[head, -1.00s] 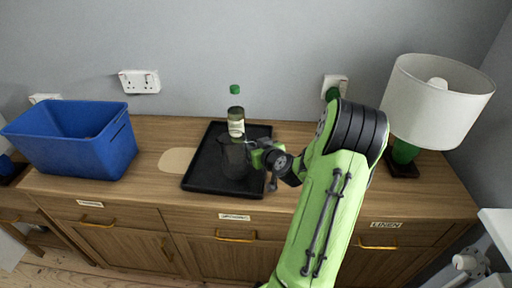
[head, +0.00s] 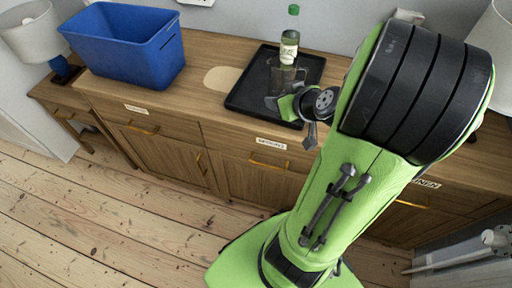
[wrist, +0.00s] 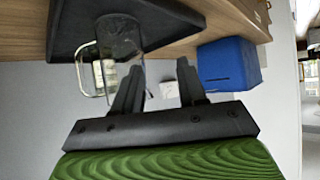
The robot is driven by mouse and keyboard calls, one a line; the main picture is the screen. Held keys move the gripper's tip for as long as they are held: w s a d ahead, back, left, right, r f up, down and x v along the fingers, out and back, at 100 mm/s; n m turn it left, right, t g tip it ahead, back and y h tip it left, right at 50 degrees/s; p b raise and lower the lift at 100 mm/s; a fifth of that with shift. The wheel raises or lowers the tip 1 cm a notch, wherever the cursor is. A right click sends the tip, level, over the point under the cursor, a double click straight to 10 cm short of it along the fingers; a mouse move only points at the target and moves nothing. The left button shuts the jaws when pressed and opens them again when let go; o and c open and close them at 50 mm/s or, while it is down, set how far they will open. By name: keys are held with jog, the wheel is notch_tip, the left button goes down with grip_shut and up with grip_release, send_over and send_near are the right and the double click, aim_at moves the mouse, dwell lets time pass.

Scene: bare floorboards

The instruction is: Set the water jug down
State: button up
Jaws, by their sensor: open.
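The water jug (head: 284,78) is clear glass and stands upright on the black tray (head: 250,92), in front of a bottle with a green cap (head: 289,46). In the wrist view, the jug (wrist: 122,62) shows upside down with its base on the tray (wrist: 68,28), its handle on the left. My gripper (head: 274,103) is at the jug's front right side, over the tray's front part. In the wrist view, my gripper (wrist: 160,66) has its fingers spread with nothing between them. The left finger overlaps the jug's edge; I cannot tell whether they touch.
A blue bin (head: 128,48) stands on the wooden sideboard (head: 205,100) to the left, with a pale oval patch (head: 222,79) between it and the tray. A lamp (head: 32,32) is at the far left. Another lampshade (head: 494,45) is at the right edge. Bare floorboards (head: 110,215) lie in front.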

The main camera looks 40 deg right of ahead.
jog(key=s+a+r+n+g+y, duration=0.1)
jog(key=s+a+g, duration=0.1)
jog(key=a, duration=0.5)
jog(key=s+a+r+n+g, duration=0.1)
jog(key=a+n+g, duration=0.1)
jog(key=a, duration=0.5)
jog(key=s+a+r+m, duration=0.1)
jog(key=s+a+r, duration=0.1)
jog(key=s, duration=0.3)
jog(key=s+a+r+m+g, duration=0.1)
jog(key=s+a, duration=0.1)
jog(key=s, duration=0.3)
jog(key=shift+s+a+r, duration=0.2)
jog(key=shift+a+r, duration=0.1)
jog(key=shift+r, duration=0.1)
notch_tip(320, 180, up, 15)
jog(key=p, duration=1.4)
jog(key=shift+p, duration=0.4)
